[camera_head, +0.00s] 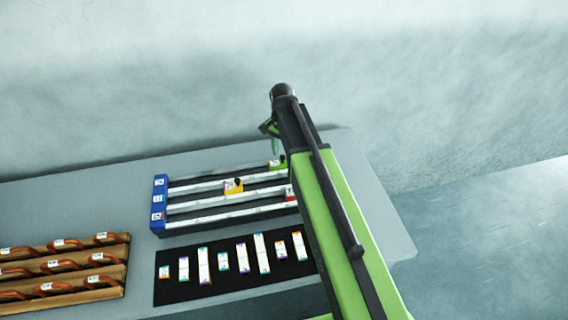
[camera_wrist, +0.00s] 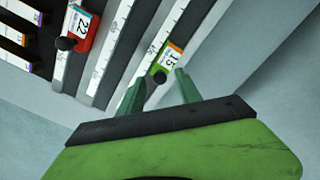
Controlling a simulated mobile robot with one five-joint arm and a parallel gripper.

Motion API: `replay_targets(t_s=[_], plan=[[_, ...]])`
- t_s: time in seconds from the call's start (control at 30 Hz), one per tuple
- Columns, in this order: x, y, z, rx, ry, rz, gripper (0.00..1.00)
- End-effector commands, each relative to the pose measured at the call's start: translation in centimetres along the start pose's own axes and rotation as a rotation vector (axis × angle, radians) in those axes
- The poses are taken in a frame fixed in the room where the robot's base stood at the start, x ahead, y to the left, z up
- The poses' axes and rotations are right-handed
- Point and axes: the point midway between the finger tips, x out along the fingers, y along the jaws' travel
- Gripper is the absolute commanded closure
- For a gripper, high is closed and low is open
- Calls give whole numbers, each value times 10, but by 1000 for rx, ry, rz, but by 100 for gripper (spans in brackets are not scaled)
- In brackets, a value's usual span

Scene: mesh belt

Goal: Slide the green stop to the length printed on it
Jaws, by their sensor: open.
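The green stop (camera_head: 278,163) sits on the farthest rail, near its right end in the head view. In the wrist view the green stop (camera_wrist: 170,57) carries a white label that appears to read 15, and a black knob (camera_wrist: 159,76). My gripper (camera_wrist: 160,80) is open, its two green fingers pointing at the stop with the knob between their tips in the picture. Whether they are level with the knob I cannot tell. In the head view my gripper (camera_head: 271,138) is partly hidden by my arm, over the far rail's right end.
A yellow stop (camera_head: 233,187) and a red stop (camera_head: 290,193) sit on nearer rails; the red one, labelled 22, shows in the wrist view (camera_wrist: 82,28). A blue block (camera_head: 158,204) ends the rails at left. A black mat with several strips and a wooden rack lie nearer.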

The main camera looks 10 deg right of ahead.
Motion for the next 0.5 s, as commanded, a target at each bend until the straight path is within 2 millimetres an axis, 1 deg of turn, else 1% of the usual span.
replay_targets(t_s=[0.03,0.3,0.33,0.5], plan=[[10,0,0,0,0,0,59],[8,0,0,1,0,0,59],[8,0,0,1,0,0,60],[8,1,-1,1,0,0,82]])
